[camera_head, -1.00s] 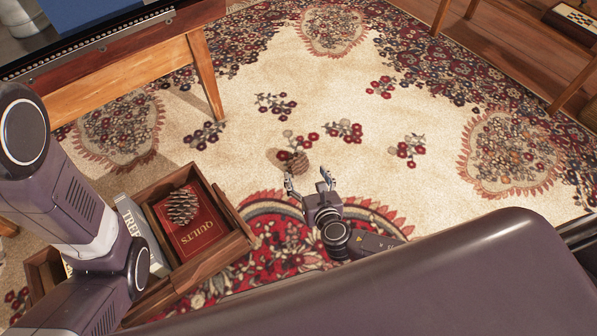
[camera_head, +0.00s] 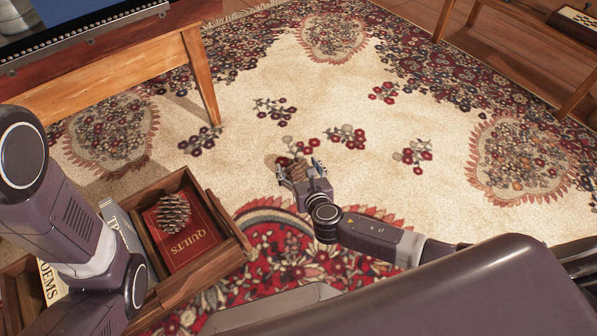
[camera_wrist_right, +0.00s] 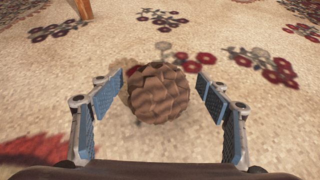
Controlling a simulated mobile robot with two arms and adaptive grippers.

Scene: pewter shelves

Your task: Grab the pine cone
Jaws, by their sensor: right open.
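A round brown pine cone (camera_wrist_right: 159,92) lies on the cream part of the rug. In the right wrist view it sits between the spread blue-padded fingers of my right gripper (camera_wrist_right: 160,88), with a gap on each side. In the head view my right gripper (camera_head: 299,171) is open, with its fingertips around this cone, which is partly hidden there. A second pine cone (camera_head: 173,213) lies on a red "QUILTS" book in the wooden crate at left. My left arm shows at the left edge, but its gripper is out of view.
The wooden crate (camera_head: 228,228) holds the red book (camera_head: 193,247) and a grey book (camera_head: 120,232). A wooden table (camera_head: 205,80) stands at the upper left, with other furniture at the upper right. The patterned rug (camera_head: 240,165) is clear around my right gripper.

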